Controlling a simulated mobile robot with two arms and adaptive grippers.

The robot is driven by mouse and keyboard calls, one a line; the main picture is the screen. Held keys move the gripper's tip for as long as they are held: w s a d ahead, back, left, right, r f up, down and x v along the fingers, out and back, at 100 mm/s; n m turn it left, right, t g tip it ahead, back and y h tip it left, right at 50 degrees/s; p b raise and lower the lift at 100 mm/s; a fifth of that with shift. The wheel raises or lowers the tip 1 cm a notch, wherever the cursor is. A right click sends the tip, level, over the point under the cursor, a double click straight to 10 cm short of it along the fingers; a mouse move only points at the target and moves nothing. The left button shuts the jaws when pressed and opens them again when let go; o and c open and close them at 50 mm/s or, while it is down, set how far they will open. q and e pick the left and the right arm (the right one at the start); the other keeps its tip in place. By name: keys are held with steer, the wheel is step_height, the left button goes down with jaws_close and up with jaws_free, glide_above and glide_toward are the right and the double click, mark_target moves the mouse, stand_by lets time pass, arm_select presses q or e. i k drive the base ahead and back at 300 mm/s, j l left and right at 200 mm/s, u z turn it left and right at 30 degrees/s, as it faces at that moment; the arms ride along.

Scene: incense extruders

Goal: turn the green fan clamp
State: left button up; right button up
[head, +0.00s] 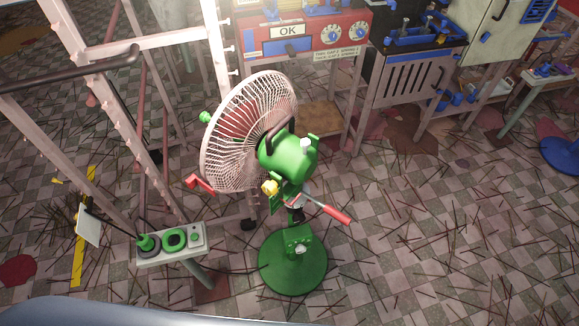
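A pedestal fan stands in the middle of the head view. It has a pinkish-white round cage (245,130), a green motor housing (287,160) and a round green base (293,275). A metal lever with a red grip (336,215) sticks out to the lower right there. I cannot tell which of these parts is the clamp. A red crank (200,184) shows at the lower left of the cage. Neither of my grippers is in view.
A small post with green controls (172,240) stands left of the fan base, with a cable running toward the fan. A pale metal rack (120,110) fills the left. A red "OK" machine (300,40) stands behind. The tiled floor at right is open, strewn with thin sticks.

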mark_target(298, 216)
steer(key=k+j+z, duration=0.15)
steer(key=k+j, duration=0.2)
steer(key=k+j+z, duration=0.2)
steer(key=k, duration=0.3)
steer(key=j, duration=0.1)
